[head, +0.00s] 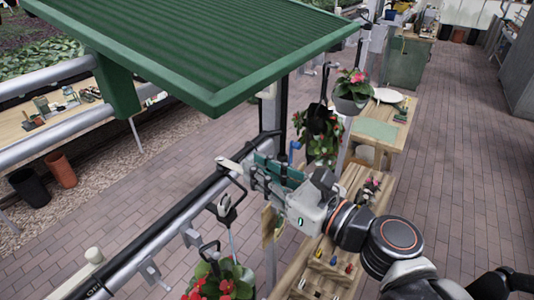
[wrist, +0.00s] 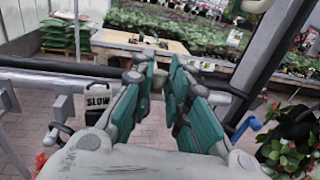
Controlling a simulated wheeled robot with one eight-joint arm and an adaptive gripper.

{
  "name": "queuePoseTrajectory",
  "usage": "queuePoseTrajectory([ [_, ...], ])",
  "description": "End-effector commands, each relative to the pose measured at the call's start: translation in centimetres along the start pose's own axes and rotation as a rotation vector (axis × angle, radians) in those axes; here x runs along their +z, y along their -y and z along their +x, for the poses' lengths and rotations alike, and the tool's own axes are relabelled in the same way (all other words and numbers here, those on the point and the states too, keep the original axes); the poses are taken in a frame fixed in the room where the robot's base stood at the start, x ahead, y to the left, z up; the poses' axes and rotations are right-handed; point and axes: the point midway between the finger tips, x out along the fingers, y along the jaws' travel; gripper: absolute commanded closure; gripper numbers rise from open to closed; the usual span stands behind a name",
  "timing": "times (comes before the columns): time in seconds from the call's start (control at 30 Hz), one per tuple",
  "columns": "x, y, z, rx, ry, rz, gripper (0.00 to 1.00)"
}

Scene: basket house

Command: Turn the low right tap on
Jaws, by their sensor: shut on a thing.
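My gripper (head: 250,167) reaches left over the grey and black rail in the head view. In the wrist view its two teal-padded fingers (wrist: 160,72) point forward, with a narrow gap between the tips. It is shut on a small part at the rail, which the fingers mostly hide; I cannot tell whether that part is a tap. A blue lever-like handle (head: 294,150) sits by the dark post, and also shows right of the fingers in the wrist view (wrist: 244,128). It is apart from the gripper.
The rail (head: 165,228) runs along the left, with hooks and hanging flower pots (head: 217,284) below. A green slatted panel (head: 205,45) is overhead. Wooden shelving (head: 325,268) stands below my arm. The brick floor (head: 470,190) at right is clear.

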Motion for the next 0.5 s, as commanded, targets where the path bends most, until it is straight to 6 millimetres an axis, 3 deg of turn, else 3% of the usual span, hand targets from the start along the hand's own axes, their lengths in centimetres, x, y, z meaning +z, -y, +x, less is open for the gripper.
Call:
queuePoseTrajectory([
  [0.03, -0.08, -0.79, 0.05, 0.024, 0.0, 0.001, 0.8],
  [0.1, -0.09, -0.81, 0.05, 0.025, 0.0, 0.001, 0.64],
  [0.5, -0.09, -0.63, 0.0, 0.02, -0.001, 0.0, 0.64],
])
